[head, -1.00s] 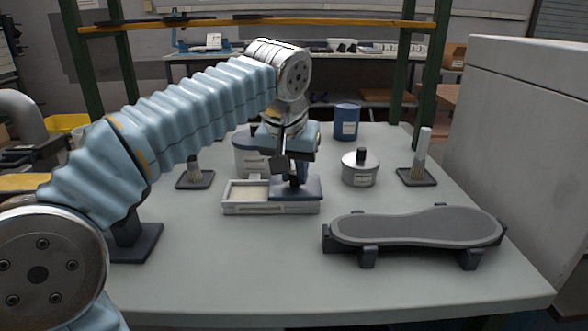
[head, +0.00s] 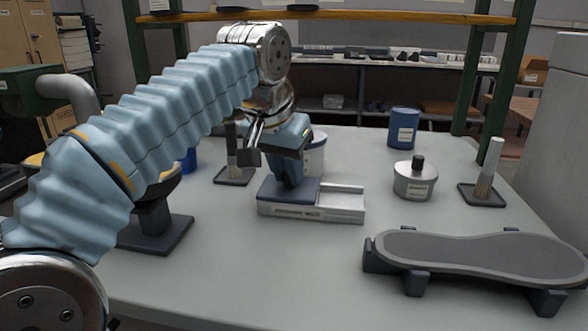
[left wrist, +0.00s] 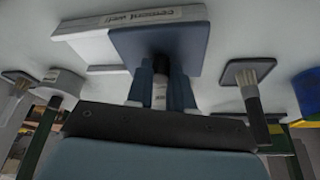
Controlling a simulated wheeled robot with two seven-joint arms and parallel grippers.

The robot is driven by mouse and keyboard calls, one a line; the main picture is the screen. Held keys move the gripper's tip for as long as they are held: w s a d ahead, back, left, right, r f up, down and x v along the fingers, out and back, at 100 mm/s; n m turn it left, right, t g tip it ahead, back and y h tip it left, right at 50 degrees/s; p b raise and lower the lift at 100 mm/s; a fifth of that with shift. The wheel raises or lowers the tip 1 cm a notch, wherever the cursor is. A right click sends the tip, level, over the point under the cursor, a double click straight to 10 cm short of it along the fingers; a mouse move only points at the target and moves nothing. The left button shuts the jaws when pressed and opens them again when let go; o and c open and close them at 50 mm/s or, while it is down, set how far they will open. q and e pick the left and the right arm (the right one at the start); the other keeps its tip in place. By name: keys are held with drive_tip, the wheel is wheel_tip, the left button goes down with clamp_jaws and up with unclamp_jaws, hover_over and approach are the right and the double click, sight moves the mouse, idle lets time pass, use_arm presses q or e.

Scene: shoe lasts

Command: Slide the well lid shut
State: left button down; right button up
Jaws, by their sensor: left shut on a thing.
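The cement well is a pale low box (head: 335,212) on the grey table, labelled on its front; it also shows in the left wrist view (left wrist: 85,45). Its dark blue-grey flat lid (head: 265,190) lies over the left part of the box. The right part of the box is uncovered and shows a pale top with raised edges. My left gripper (head: 291,172) points down over the lid. In the left wrist view its fingers (left wrist: 160,88) are shut on a pale upright knob (left wrist: 160,96) above the lid plate (left wrist: 155,45). My right gripper is out of view.
A pale pot (head: 316,155) stands close behind the lid, partly hidden by my gripper. A brush stand (head: 234,177) is behind left, a metal can (head: 414,182) right, a blue canister (head: 403,128) farther back. A sole-shaped form (head: 480,255) lies front right. The front middle is clear.

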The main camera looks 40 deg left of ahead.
use_arm(q)
drive_tip(key=c, duration=1)
unclamp_jaws()
drive_tip(key=shift+s+a, duration=0.1)
drive_tip(key=shift+a, duration=0.1)
drive_tip(key=shift+r, duration=0.15)
drive_tip(key=shift+p+v, duration=1.8)
drive_tip(key=shift+v, duration=5)
drive_tip(key=shift+s, duration=0.1)
